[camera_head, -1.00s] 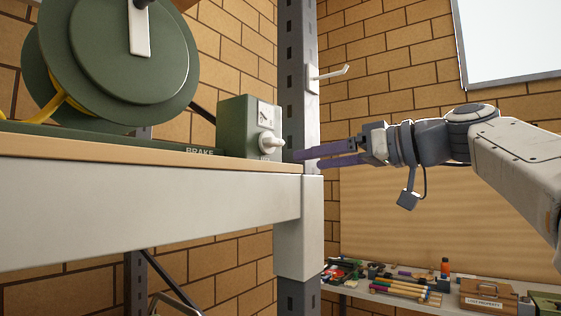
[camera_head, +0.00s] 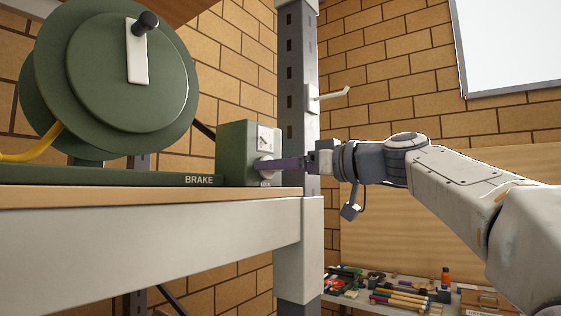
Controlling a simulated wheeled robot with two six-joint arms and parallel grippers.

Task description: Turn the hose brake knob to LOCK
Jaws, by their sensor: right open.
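The green brake box (camera_head: 234,153) stands at the right end of the wooden shelf top. Its front has a small white plate (camera_head: 266,138) with a dark mark. The pale round brake knob (camera_head: 265,158) sits below the plate and is mostly hidden by my right gripper (camera_head: 264,165). The gripper's purple fingers reach in from the right, level with the knob and overlapping it in the picture. The jaws are open; whether the fingers touch the knob or straddle it I cannot tell. The knob's setting is hidden. My left gripper is out of view.
A green hose reel (camera_head: 125,65) with a yellow hose stands left of the box on a green base marked BRAKE. A grey upright post (camera_head: 297,60) with a white hook (camera_head: 332,94) stands just behind the gripper. A lower shelf holds several tools (camera_head: 400,298).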

